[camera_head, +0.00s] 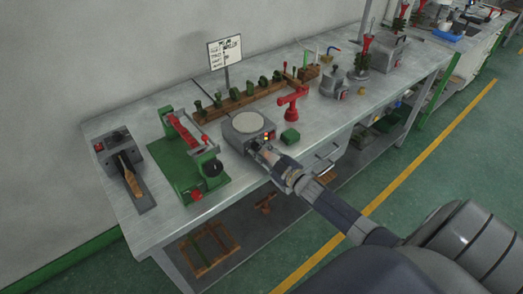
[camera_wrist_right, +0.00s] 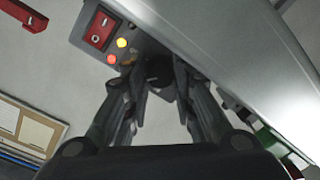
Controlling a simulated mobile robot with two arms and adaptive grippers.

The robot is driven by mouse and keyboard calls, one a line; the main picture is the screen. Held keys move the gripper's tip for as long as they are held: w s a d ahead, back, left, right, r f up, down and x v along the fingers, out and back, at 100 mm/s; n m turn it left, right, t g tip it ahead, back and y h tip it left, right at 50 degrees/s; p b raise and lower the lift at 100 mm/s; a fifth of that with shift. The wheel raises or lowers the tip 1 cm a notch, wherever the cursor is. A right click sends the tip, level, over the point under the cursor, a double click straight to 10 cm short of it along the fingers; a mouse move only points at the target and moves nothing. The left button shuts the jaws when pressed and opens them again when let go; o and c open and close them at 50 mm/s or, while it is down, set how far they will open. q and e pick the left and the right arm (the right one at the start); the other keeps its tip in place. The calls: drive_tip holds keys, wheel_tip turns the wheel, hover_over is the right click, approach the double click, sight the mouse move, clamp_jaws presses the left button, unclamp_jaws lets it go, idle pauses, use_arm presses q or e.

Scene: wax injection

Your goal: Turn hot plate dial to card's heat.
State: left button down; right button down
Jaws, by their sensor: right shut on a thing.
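The hot plate (camera_head: 249,129) is a grey box with a round pale top, near the front edge of the bench. My right gripper (camera_head: 262,149) is at its front face. In the right wrist view my right gripper (camera_wrist_right: 157,85) is shut on the dark dial (camera_wrist_right: 158,70). A red switch (camera_wrist_right: 100,30) and two lit lamps, orange and red, are beside the dial. The fingers partly hide the dial, so its setting cannot be read. The card (camera_head: 225,52) stands on a post behind the hot plate; its writing is too small to read. My left gripper is not in view.
A wooden rack (camera_head: 240,101) with several green pieces runs behind. The floor in front is open.

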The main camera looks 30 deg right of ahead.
drive_tip(key=m, duration=0.5)
drive_tip(key=shift+f+m, duration=0.1)
drive_tip(key=shift+m, duration=0.2)
drive_tip(key=shift+m+b, duration=0.45)
drive_tip(key=shift+m, duration=1.75)
drive_tip(key=c, duration=1.3)
unclamp_jaws()
drive_tip(key=s, duration=0.4)
drive_tip(key=s+d, duration=0.1)
drive_tip(key=s, duration=0.7)
drive_tip(key=shift+d, duration=0.3)
